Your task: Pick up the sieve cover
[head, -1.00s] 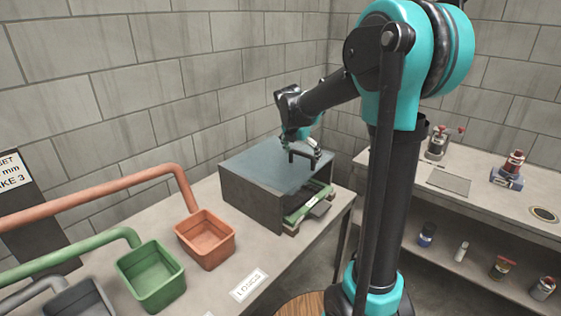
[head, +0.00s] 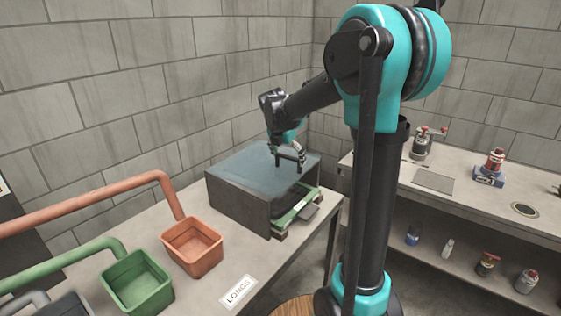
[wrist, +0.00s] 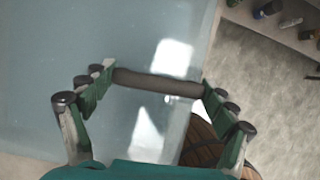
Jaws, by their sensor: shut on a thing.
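The sieve cover (head: 240,175) is a box-like hood with dark walls and a translucent bluish top. It sits over a green-framed sieve tray (head: 297,207) on the left bench. A dark bar handle (wrist: 155,83) spans its top. My gripper (head: 289,160) is over the cover's top, with its fingers shut on the handle, one at each end in the wrist view. I cannot tell any gap under the cover.
An orange bin (head: 194,246) and a green bin (head: 137,281) stand left of the cover, with pipes leading to them. A "LONGS" label (head: 238,292) lies in front. The right bench (head: 390,185) holds a red-topped device (head: 494,161); small bottles stand below.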

